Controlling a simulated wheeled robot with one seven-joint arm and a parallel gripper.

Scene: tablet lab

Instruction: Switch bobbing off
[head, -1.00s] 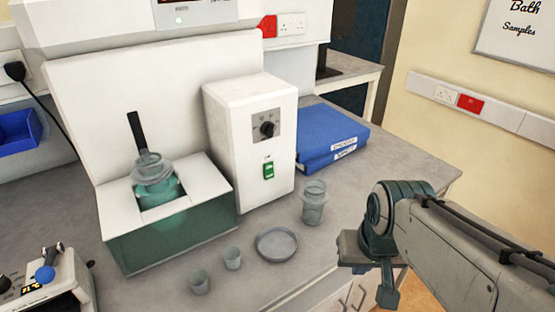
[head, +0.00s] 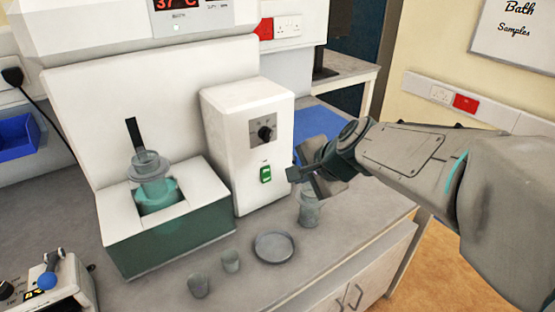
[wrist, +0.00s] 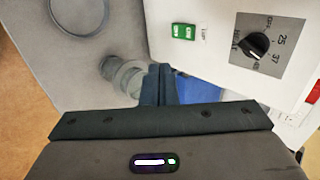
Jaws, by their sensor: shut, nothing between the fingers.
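A white control box (head: 246,175) stands right of the water bath (head: 165,241). Its front has a black dial (head: 265,133) and, below that, a small green rocker switch (head: 265,174). The wrist view also shows the green switch (wrist: 184,31) and the dial (wrist: 255,45), with 25 and 37 marked around it. A clear glass vessel (head: 148,166) on a dark upright stands in the bath opening. My gripper (head: 291,173) is shut and empty, just right of the switch and apparently in front of the box. In the wrist view its fingertips (wrist: 160,70) point below the switch, apart from it.
A clear jar (head: 309,212) stands under my gripper, partly hidden by it. A blue binder (head: 318,122) lies behind my gripper.

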